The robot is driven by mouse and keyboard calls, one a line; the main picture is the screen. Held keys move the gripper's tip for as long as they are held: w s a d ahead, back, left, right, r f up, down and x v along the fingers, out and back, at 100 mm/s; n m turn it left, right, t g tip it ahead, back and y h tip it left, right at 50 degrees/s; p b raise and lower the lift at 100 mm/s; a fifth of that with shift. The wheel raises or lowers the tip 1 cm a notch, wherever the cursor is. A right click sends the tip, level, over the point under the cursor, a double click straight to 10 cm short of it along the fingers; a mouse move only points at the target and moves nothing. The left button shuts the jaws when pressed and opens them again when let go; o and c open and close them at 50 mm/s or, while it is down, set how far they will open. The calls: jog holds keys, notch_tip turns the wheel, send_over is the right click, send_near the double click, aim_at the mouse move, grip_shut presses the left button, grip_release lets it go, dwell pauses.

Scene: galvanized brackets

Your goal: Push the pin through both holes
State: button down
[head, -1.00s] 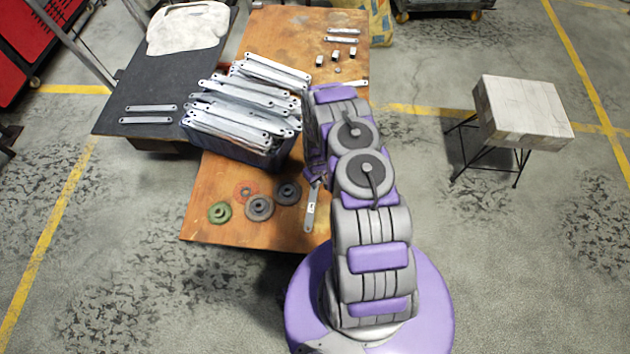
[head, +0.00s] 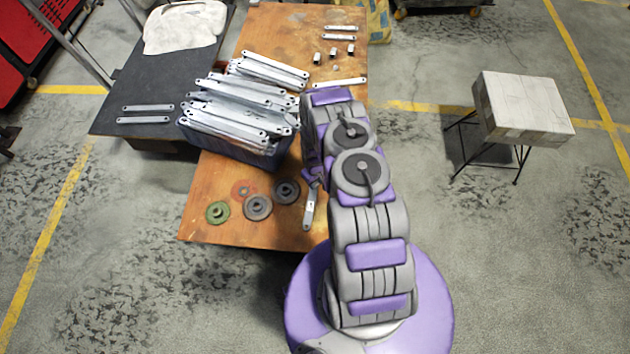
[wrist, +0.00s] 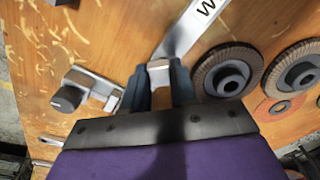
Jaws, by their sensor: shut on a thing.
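My gripper (wrist: 157,88) is low over the wooden table, its dark fingers shut on a small light metal piece (wrist: 158,72). Whether this piece is the pin is unclear, and its lower part is hidden. A flat metal strip with a "W" label (wrist: 185,30) runs from the top of the wrist view down to the fingertips; I cannot tell whether the held piece touches it. In the head view the strip (head: 309,210) lies near the table's front edge, its far end beside my gripper (head: 314,180). No bracket hole is clearly visible at the fingertips.
A metal piece with a dark knob (wrist: 68,98) lies left of my fingers. Several discs (head: 258,207) lie left of the strip. A bin heaped with metal brackets (head: 235,152) stands behind them. Small blocks (head: 318,58) and loose strips (head: 340,82) lie farther back.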

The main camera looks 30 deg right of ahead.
jog(key=shift+a+f, duration=0.15)
jog(key=shift+a, duration=0.15)
jog(key=c, duration=0.8)
grip_release()
jog(key=shift+d, duration=0.2)
jog(key=shift+a, duration=0.1)
notch_tip(320, 180, up, 17)
jog(key=p, duration=0.4)
jog(key=shift+w, duration=0.1)
